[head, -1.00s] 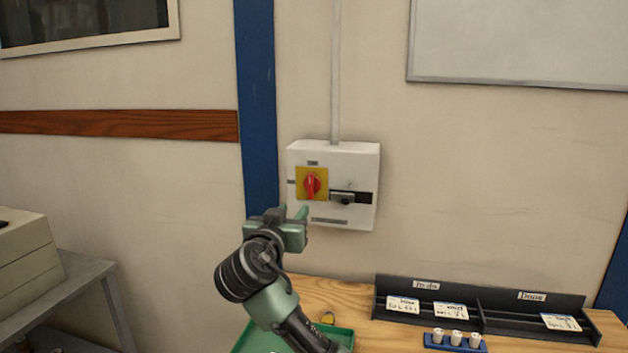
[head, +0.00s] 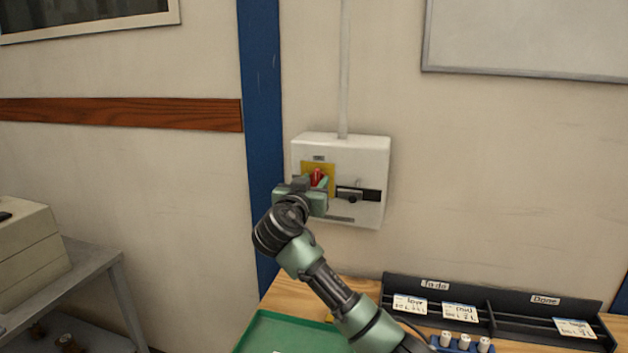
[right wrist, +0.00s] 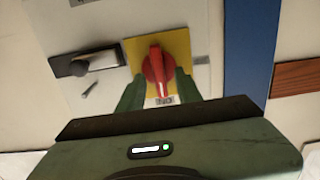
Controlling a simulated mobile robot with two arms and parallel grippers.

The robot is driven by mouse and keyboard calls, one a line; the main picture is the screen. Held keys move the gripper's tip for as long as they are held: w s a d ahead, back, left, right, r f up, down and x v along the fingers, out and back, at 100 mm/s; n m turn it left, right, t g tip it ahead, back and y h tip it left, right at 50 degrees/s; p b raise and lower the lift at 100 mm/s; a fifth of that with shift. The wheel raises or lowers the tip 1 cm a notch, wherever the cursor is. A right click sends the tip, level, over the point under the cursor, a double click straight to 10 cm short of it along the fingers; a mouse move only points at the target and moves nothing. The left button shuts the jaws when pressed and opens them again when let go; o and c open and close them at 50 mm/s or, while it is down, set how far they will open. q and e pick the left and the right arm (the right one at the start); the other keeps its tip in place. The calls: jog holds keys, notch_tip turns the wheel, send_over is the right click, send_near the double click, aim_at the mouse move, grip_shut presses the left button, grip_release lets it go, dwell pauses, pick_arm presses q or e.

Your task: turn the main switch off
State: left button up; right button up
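The main switch is a red rotary handle (head: 317,175) on a yellow plate (head: 306,168), set in a white wall box (head: 362,155). In the right wrist view the red handle (right wrist: 154,68) stands upright in the picture on its yellow plate (right wrist: 180,45), with a small label below it. My right gripper (head: 313,184) is at the switch and partly covers the plate. In the right wrist view my right gripper (right wrist: 157,88) is open, with one green finger on each side of the handle's lower end. Whether the fingers touch it I cannot tell. My left gripper is not in view.
A black slider-like fitting (head: 352,194) sits on the box right of the switch. Below are a wooden bench, a green tray (head: 285,335), a black card rack (head: 480,300) and a blue holder (head: 460,346) with white pieces. A blue post (head: 262,120) stands left.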

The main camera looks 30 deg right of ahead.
jog(key=shift+a+r, duration=0.1)
grip_shut()
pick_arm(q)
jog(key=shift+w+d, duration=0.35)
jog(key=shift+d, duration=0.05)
